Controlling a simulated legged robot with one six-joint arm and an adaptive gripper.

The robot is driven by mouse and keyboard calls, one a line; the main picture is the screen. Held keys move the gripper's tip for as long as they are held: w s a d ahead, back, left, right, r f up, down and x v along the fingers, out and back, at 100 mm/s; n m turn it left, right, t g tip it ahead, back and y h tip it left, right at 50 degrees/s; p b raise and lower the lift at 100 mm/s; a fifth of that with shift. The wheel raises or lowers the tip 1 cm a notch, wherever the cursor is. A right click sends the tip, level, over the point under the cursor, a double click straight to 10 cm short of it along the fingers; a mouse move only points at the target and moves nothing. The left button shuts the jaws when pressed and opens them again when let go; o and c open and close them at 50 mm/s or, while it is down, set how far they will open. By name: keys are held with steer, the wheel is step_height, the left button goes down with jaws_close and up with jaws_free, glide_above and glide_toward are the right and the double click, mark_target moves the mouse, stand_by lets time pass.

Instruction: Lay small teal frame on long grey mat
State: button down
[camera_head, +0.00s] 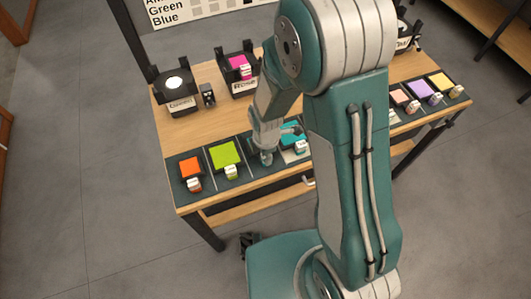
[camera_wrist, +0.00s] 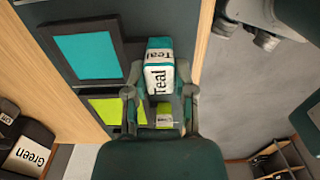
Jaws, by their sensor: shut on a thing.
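The small teal frame (camera_head: 292,135) is a teal panel with a dark border and a white-and-teal tag block marked "Teal". It is over the long grey mat (camera_head: 208,177), just right of my gripper (camera_head: 268,158) in the head view; my arm hides part of it. In the wrist view the teal panel (camera_wrist: 85,60) is at upper left, and its tag (camera_wrist: 160,68) stands between my fingers (camera_wrist: 160,95). My gripper is shut on this tag. I cannot tell whether the frame touches the mat.
An orange frame (camera_head: 190,168) and a green frame (camera_head: 225,153) lie on the mat to the left. Pink, purple and yellow (camera_head: 441,81) ones lie at right. Black holders (camera_head: 176,88) stand along the table's back. My arm hides the middle of the table.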

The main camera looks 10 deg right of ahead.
steer(key=shift+f, duration=0.1)
steer(key=shift+c, duration=1.9)
jaws_free()
step_height(320, 180, up, 19)
steer(key=shift+f, duration=0.15)
steer(key=s+d+r+m+t, duration=0.5)
steer(key=s+d+r+m, duration=0.5)
steer(key=m, duration=1.1)
step_height(320, 180, up, 2)
steer(key=s, duration=0.2)
steer(key=shift+s+d+r+t, duration=0.2)
steer(key=shift+s+d+t, duration=0.1)
steer(key=shift+s+d, duration=0.1)
